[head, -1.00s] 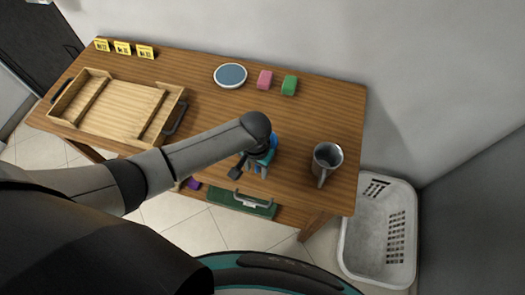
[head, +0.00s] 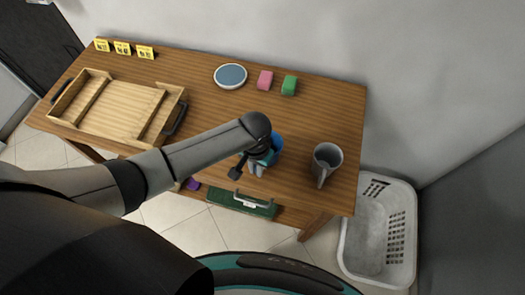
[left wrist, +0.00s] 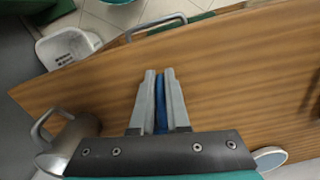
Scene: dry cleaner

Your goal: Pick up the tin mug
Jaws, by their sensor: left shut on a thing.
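The tin mug (head: 327,157) stands upright on the wooden table near its right end, its handle toward the front edge. It also shows at the lower left of the left wrist view (left wrist: 72,138). My left gripper (head: 257,170) is to the left of the mug, apart from it, over the table's front part. In the left wrist view my left gripper (left wrist: 160,74) is shut on a thin blue thing (left wrist: 161,105), seen as a strip between the fingers. What it is cannot be told; the gripper hides most of it. My right gripper is not in view.
A wooden tray (head: 118,103) lies at the table's left. A blue-topped round dish (head: 230,75), a pink block (head: 265,80) and a green block (head: 289,86) sit at the back. A white basket (head: 380,235) stands on the floor at right. Table around the mug is clear.

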